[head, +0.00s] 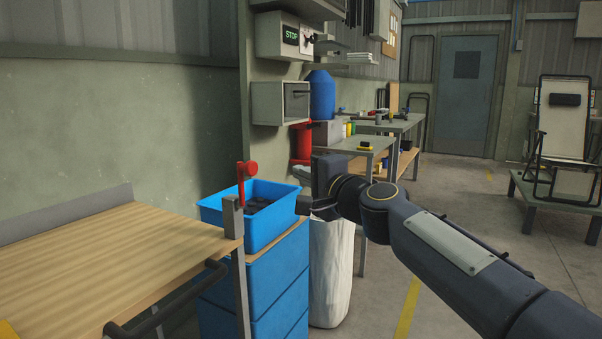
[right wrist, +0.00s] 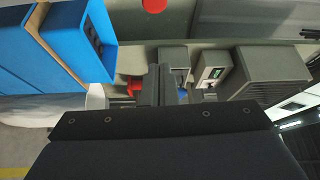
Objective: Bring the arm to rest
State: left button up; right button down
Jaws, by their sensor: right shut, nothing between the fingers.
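My right arm (head: 450,245) reaches in from the lower right of the head view. Its gripper (head: 304,205) is in mid-air, just right of the blue bin in the picture. In the right wrist view the two grey fingers of the gripper (right wrist: 168,85) are together with nothing between them. My left arm and gripper are not in view.
A white sack (head: 331,270) stands below the gripper. A lounger (head: 563,125) is far right. Open floor lies between.

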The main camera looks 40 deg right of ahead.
dwell(0.3)
jog(key=s+a+f+n+g+y, duration=0.3)
jog(key=s+a+f+n, duration=0.2)
jog(key=a+f, duration=0.35)
jog(key=s+a+f+n+g+y, duration=0.3)
jog(key=s+a+f+n, duration=0.2)
jog(key=a+f, duration=0.3)
jog(key=s+a+f+n+g, duration=0.2)
jog(key=s+f+n+g, duration=0.15)
jog(key=s+f, duration=0.45)
jog(key=s+a+f+n+g, duration=0.2)
jog(key=s+f+n+g, duration=0.15)
jog(key=s+f, duration=0.45)
notch_tip(320, 180, up, 34)
jog(key=w+p, duration=0.2)
jog(key=p, duration=3.3)
jog(key=shift+w+h, duration=0.15)
jog(key=shift+h, duration=0.15)
